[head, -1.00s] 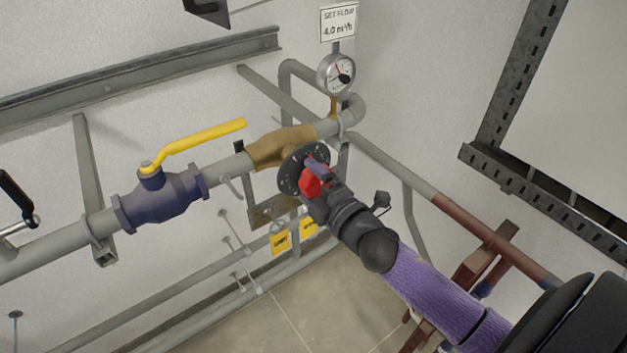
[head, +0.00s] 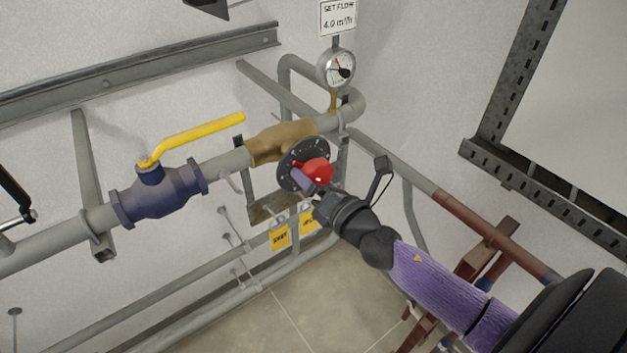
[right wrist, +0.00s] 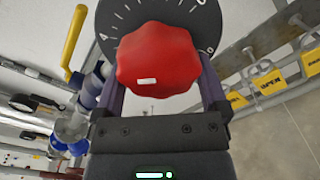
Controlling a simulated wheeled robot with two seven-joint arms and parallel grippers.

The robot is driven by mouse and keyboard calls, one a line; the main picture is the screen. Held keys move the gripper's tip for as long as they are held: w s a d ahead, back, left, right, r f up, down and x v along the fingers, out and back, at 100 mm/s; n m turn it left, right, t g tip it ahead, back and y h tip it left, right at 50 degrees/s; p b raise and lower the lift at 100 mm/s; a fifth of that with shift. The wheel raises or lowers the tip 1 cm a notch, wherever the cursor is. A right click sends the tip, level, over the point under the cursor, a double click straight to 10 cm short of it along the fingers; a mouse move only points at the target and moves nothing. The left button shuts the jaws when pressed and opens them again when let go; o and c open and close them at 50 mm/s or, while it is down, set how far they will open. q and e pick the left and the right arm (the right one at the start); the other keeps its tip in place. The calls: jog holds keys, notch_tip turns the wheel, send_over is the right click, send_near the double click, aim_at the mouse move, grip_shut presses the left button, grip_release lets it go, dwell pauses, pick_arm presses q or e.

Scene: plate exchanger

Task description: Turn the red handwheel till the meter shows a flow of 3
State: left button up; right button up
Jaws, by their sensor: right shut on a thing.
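The red handwheel (head: 318,171) sits in front of a black numbered dial (head: 300,152) on the brass valve (head: 283,143). My right gripper (head: 308,182) is shut on the handwheel. In the right wrist view the lobed red handwheel (right wrist: 158,60) lies between my two fingers, with a white mark on its face. The round meter (head: 336,69) stands above the pipe at the right; its needle is too small to read surely. A sign (head: 338,17) above it reads "SET FLOW 4.0 m³/h". My left gripper is not in view.
A blue valve (head: 160,198) with a long yellow lever (head: 195,139) is on the same pipe at the left. Yellow tags (head: 280,237) hang below the dial. A brown-red pipe (head: 490,235) runs at the right. Floor below is open.

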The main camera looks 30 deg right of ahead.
jog(key=n, duration=0.5)
jog(key=shift+d+f+n, duration=0.2)
jog(key=shift+d+n, duration=0.05)
jog(key=shift+n, duration=0.15)
dwell(0.4)
jog(key=o, duration=0.9)
jog(key=s+b, duration=0.3)
jog(key=s, duration=0.7)
jog(key=shift+d, duration=0.4)
